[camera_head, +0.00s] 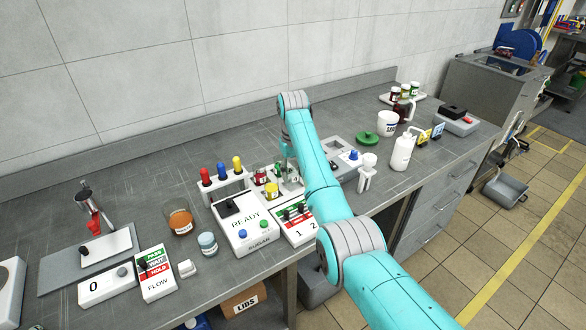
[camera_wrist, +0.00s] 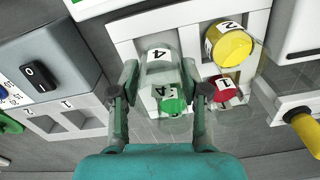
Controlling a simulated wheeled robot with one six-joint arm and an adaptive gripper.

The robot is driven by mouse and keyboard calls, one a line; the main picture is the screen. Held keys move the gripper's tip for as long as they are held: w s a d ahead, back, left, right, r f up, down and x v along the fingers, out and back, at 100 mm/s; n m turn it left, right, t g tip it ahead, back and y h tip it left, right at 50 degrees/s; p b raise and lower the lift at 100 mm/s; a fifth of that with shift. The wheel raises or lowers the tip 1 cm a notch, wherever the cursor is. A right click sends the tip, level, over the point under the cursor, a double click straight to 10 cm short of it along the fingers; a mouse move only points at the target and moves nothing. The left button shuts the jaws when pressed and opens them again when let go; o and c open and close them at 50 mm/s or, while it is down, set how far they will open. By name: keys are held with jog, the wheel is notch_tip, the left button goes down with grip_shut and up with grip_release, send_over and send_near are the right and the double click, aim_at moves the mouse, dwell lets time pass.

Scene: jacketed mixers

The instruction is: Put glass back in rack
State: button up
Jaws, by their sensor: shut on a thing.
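My gripper (camera_wrist: 161,78) is shut on a clear glass (camera_wrist: 160,58) between its two fingers. The glass bears a label 4 and shows green at its near end. It lies over the white rack (camera_wrist: 128,32); I cannot tell whether it is seated in a slot or held just above. A yellow-topped glass labelled 2 (camera_wrist: 229,45) and a red-topped one (camera_wrist: 224,90) stand in the rack to the right of my gripper. In the head view the yellow one (camera_head: 271,191) shows left of my arm, which hides much of the gripper and held glass.
A white READY panel (camera_head: 243,226) stands in front of the rack. A stand with red, blue and yellow-topped items (camera_head: 221,171) is to its left. The bench's back left is clear.

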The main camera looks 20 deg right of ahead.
jog(key=shift+f, duration=1.15)
jog(key=o, duration=1.8)
jog(key=shift+r, duration=3)
jog(key=shift+s, duration=0.1)
